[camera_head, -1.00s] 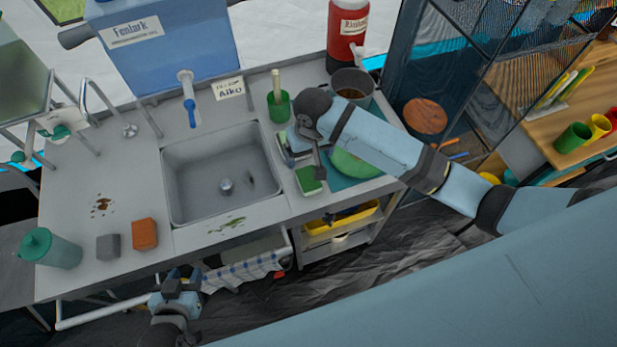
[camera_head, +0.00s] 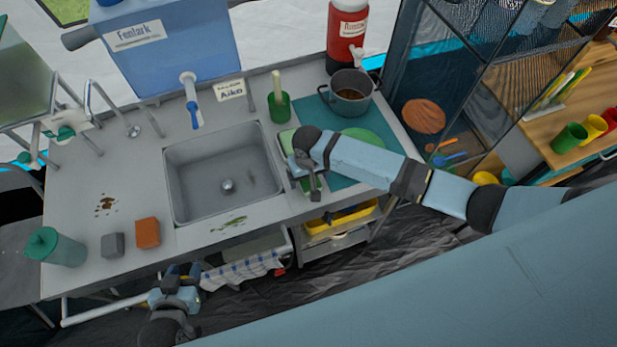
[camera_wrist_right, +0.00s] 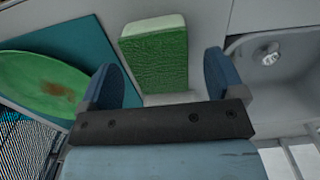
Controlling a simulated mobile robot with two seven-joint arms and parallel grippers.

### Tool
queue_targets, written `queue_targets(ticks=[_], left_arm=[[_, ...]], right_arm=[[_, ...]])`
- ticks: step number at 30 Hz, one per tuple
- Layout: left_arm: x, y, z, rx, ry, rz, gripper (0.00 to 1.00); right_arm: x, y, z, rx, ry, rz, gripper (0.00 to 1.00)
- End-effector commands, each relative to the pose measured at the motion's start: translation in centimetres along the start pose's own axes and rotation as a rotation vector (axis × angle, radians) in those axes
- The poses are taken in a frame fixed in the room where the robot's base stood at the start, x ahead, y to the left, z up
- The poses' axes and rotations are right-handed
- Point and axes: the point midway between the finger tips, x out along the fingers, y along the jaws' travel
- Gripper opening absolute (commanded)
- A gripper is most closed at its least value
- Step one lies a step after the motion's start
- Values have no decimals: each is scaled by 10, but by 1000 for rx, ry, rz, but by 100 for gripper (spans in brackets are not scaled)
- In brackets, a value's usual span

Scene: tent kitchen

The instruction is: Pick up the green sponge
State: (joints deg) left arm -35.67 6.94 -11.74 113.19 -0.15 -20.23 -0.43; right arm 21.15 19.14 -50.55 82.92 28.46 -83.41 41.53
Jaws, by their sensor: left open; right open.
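The green sponge (camera_wrist_right: 158,58) lies on the grey counter in the right wrist view, a block with a pale far edge. My right gripper (camera_wrist_right: 165,75) is open, with one finger to each side of the sponge's near end in that view; I cannot tell how high above it the fingers are. In the head view the right gripper (camera_head: 308,180) is over the counter right of the sink and largely hides the sponge (camera_head: 314,191). My left gripper (camera_head: 180,272) is open and empty in front of the counter's front edge, below the sink.
The sink (camera_head: 222,178) is left of the right gripper. A teal mat (camera_head: 321,106) with a green plate (camera_head: 363,144) and a pot (camera_head: 351,94) lies to the right. An orange sponge (camera_head: 148,233), a grey block (camera_head: 112,245) and a teal bottle (camera_head: 58,248) stand at front left.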

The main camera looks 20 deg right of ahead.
Motion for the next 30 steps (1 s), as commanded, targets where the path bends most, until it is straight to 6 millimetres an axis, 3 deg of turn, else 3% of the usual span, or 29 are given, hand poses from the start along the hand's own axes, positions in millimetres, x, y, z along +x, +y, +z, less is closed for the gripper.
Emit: queue_targets(ticks=[4,11,14,18,21,30], left_arm=[[2,3,2,-23,-7,-5,43],[3,3,7,-25,-16,-5,43],[3,2,6,-23,-15,-5,43],[2,1,4,-20,-12,-5,43],[2,1,3,-20,-9,-5,43],[1,2,2,-19,-7,-4,43]], right_arm=[[14,0,0,0,0,1,88],[16,0,0,0,1,0,88],[16,0,0,0,1,0,70],[16,0,0,0,1,0,38],[16,0,0,0,1,0,32],[12,0,-1,0,1,-1,32]])
